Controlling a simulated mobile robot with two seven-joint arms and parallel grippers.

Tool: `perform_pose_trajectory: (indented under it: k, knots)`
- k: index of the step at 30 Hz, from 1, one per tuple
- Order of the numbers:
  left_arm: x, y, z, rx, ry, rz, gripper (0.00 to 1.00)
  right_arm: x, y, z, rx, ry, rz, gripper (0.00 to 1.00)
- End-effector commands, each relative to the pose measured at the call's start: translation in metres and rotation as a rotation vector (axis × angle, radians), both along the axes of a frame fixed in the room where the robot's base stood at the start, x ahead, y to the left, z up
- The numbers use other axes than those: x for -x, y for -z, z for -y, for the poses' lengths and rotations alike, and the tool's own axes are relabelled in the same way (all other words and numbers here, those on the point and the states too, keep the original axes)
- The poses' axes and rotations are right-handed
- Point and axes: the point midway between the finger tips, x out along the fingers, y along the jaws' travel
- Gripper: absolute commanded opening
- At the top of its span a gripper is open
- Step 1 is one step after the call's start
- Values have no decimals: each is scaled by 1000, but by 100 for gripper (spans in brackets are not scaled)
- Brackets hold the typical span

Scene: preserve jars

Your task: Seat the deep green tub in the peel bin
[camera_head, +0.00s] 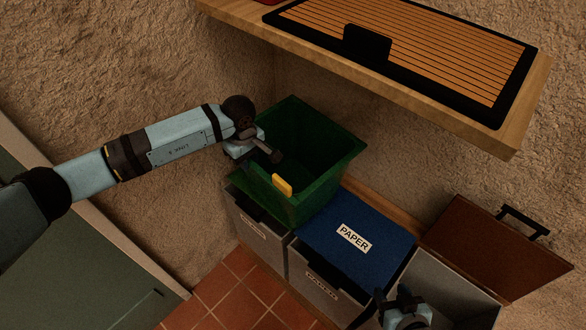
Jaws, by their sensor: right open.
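The deep green tub (335,165) is over the left grey bin (262,234), its open top facing up and a yellow tab (282,186) on its near side. Its lower part is hidden, so I cannot tell whether it rests fully in the bin. The bin's label is too blurred to read. My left gripper (272,153) reaches over the tub's left rim, a little above the yellow tab. Its fingers are dark and small, and I cannot tell whether they grip the rim. My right gripper (405,300) is open at the bottom edge, near the right bin.
A middle grey bin (312,277) has a blue lid marked PAPER (370,232). The right grey bin (455,288) is open, with its brown lid (490,245) raised. A wooden counter (400,78) with a black-framed slatted panel (410,45) overhangs behind. A green cabinet (80,265) stands at lower left.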

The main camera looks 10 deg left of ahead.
Motion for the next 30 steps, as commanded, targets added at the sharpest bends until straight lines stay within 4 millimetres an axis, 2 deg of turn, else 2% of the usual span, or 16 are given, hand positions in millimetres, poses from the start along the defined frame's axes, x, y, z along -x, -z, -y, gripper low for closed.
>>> perform_pose_trajectory:
  k: [8, 11, 14, 22, 27, 30]
  knots:
    - [0, 1, 0, -1, -1, -2, 0, -1, 0, 1, 2, 1, 0, 50]
    - [0, -5, -1, -1, -1, -2, 0, -1, -3, 1, 3, 1, 1, 50]
    - [0, -20, -1, -1, 0, 0, 0, -1, -10, 1, 6, -1, 4, 50]
    - [0, -76, -1, -1, 0, 0, 0, 0, -29, 3, 12, -5, 6, 50]
    - [0, -96, 0, -1, 1, 1, 0, 0, -36, 2, 12, -5, 7, 50]
    - [0, -99, 0, 0, 0, -1, 0, 0, -37, 2, 11, -6, 7, 50]
